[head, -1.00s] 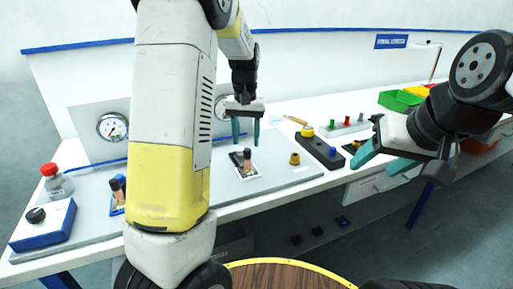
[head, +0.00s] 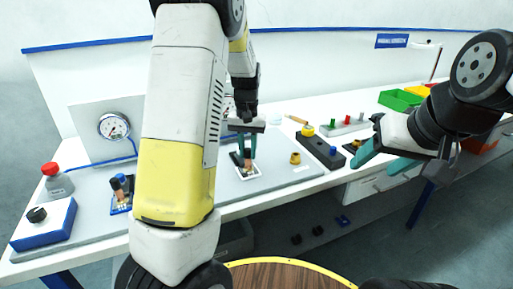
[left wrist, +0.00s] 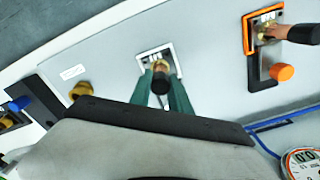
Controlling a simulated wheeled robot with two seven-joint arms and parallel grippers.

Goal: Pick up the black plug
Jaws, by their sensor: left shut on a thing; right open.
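The black plug (head: 248,161) stands at a white-framed plate (head: 247,178) on the grey panel. It has a black end and a copper-brown part. My left gripper (head: 246,150) is above the plate, its green fingers shut on the plug. In the left wrist view the black end (left wrist: 160,84) sits between the two fingers (left wrist: 160,98), with a brass part beyond it at the plate. Whether the plug is still seated in the plate cannot be told. My right gripper (head: 383,160) is open and empty, off to the right in front of the bench.
A black block with a yellow button (head: 320,150) stands right of the brass knob (head: 295,158).

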